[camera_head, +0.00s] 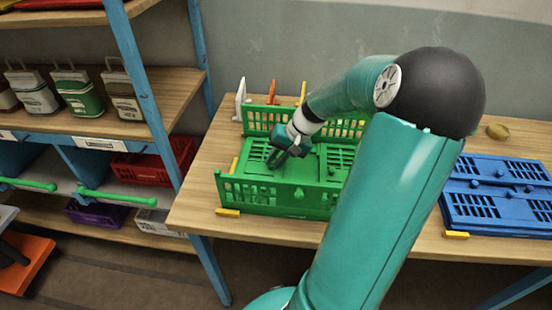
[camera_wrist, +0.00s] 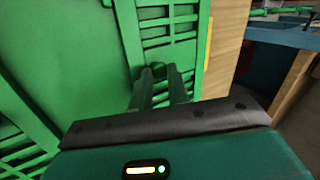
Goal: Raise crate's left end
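The green crate (camera_head: 290,203) stands on the wooden table, with its near and far long sides upright. Its left end panel (camera_head: 252,161) appears to lie flat inside. A slotted panel on the right (camera_head: 338,158) also lies low. My gripper (camera_head: 274,157) reaches down over the left part of the crate, pointing at the panel. In the wrist view, my two dark fingers (camera_wrist: 160,76) stand slightly apart over a slotted green panel (camera_wrist: 172,28), with green showing between them. Whether their tips touch the panel or a knob is hidden.
A folded blue crate (camera_head: 500,196) lies on the right of the table (camera_head: 195,205). Small yellow blocks (camera_head: 228,212) sit by the green crate. A blue-posted shelf (camera_head: 145,85) with several cartons stands close on the left. A wall is behind the table.

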